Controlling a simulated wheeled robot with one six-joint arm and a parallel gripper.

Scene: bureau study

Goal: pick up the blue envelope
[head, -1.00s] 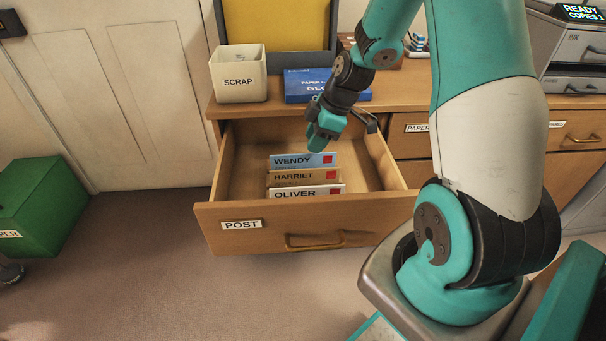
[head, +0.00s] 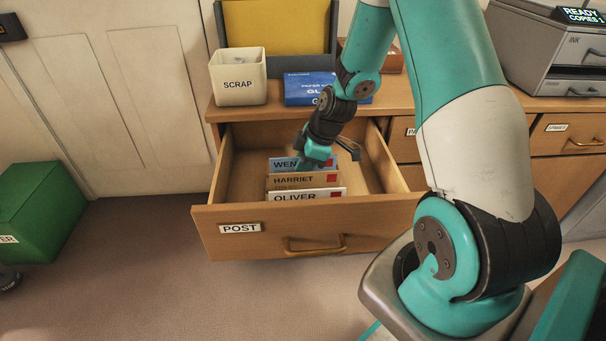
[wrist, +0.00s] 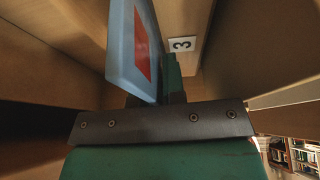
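The blue envelope (head: 322,164), labelled WENDY, stands upright at the back of a row in the open POST drawer (head: 215,215). My gripper (head: 316,158) is down at its top edge and covers part of the name. In the wrist view the blue envelope (wrist: 125,40) with its red stamp rises beside a green finger (wrist: 173,78), partly overlapping it. The other finger is not clearly seen, so I cannot tell whether the gripper grips the envelope. A tan HARRIET envelope (head: 290,181) and a white OLIVER envelope (head: 292,197) stand in front.
The drawer walls enclose the row, with bare floor to either side. A SCRAP bin (head: 238,85) and a blue paper pack (head: 303,88) stand on the desktop above. A green box (head: 45,210) is at left. A number 3 tag (wrist: 182,44) shows in the wrist view.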

